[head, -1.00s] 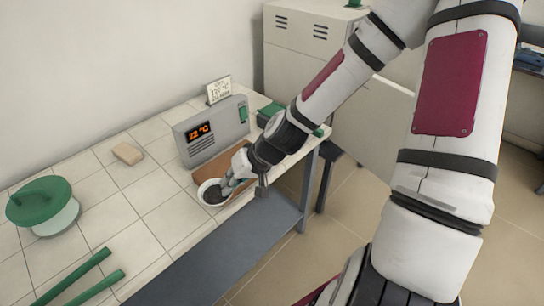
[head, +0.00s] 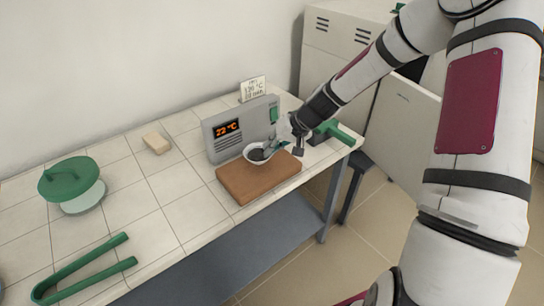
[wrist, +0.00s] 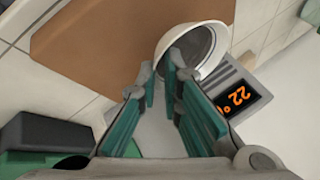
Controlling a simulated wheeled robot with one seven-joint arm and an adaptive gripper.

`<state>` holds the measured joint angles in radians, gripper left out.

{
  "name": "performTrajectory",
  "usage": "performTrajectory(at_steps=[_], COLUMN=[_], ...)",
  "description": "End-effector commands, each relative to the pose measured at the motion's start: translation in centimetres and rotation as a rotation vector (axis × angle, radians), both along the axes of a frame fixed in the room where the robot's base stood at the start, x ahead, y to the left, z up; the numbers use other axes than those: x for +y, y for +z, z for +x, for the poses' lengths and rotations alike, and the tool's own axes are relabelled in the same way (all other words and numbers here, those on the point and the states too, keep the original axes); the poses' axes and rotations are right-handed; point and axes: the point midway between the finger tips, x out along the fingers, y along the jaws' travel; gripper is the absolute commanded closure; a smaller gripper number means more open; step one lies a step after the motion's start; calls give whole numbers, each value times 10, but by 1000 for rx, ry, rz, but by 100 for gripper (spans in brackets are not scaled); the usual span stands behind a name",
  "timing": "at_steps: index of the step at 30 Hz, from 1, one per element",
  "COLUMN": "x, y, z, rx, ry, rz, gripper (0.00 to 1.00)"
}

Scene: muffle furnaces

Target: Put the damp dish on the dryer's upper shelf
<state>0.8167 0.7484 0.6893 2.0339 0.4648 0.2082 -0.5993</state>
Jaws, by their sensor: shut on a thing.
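The dish is a small white round bowl (head: 250,158) with dark grey contents. My gripper (head: 268,150) is shut on its rim and holds it at the rear of the brown board (head: 258,184), in front of the grey display box. In the wrist view the dish (wrist: 220,32) is at top centre, with the green finger pads (wrist: 165,85) at its near rim. It looks raised above the board, but the gap is hard to judge. A pale cabinet (head: 335,45) stands behind at the right, with a white door-like panel (head: 405,125). No upper shelf is visible.
The grey box (head: 222,145) reads 22 °C, with a card (head: 252,90) behind it. A green-handled object (head: 345,132) lies near the table's right end.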

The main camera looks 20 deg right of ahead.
Motion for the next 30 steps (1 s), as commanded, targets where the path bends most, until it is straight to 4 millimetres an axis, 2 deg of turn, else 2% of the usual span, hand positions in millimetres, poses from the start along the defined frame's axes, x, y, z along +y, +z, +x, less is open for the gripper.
performTrajectory(at_steps=[5, 12, 23, 24, 26, 30], x=[-2, -2, -2, -2, -2, -2], y=[-5, -34, -38, -38, -38, -38], z=[5, 5, 5, 5, 5, 5], rx=[1, 2, 1, 1, 0, 0], ry=[1, 0, 0, 0, 0, 0], rz=[1, 2, 0, 0, 0, 0], gripper=[100, 100, 100, 88, 75, 73])
